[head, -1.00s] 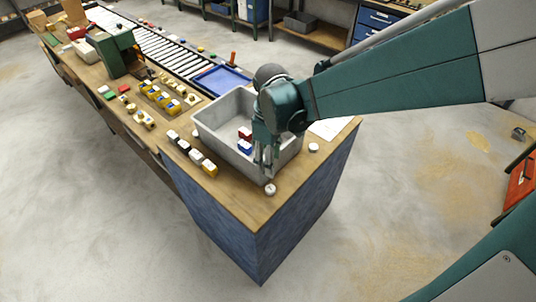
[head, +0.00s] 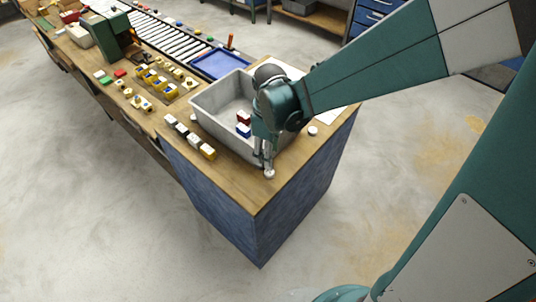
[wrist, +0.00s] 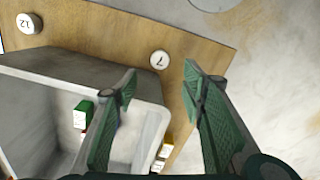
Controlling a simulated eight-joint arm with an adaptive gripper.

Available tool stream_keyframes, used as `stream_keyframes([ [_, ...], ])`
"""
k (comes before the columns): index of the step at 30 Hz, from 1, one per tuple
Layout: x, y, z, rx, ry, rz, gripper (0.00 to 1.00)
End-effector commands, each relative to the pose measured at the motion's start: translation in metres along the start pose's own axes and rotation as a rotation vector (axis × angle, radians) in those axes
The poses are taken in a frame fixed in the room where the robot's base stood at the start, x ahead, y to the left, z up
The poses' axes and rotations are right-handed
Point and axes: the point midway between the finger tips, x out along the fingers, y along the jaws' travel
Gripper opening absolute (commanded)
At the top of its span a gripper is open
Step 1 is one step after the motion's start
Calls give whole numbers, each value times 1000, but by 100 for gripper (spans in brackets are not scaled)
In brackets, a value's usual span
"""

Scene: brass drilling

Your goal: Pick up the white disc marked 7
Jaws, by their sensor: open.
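The white disc marked 7 (wrist: 160,60) lies flat on the wooden bench top, close to the grey bin's corner. In the head view the disc (head: 269,174) is near the bench's front corner, just below my fingertips. My gripper (head: 265,158) points down and is open and empty. In the wrist view its two green-padded fingers (wrist: 160,85) stand apart, with the disc showing between and beyond their tips. I cannot tell the exact height of the tips above the bench.
The grey bin (head: 205,121) holds a few coloured blocks and stands right beside my gripper. A second white disc marked 12 (wrist: 29,23) lies beyond the bin; it also shows in the head view (head: 313,131). A row of several blocks (head: 190,137) lies left of the bin. The bench edge is close to the disc.

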Motion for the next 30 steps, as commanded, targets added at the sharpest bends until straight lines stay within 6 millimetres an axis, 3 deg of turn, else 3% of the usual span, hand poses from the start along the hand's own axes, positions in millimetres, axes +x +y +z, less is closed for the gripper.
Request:
stream_keyframes([
  [12, 40, 0, 0, 0, 0, 0, 41],
  [30, 47, 0, 0, 0, 0, 0, 41],
])
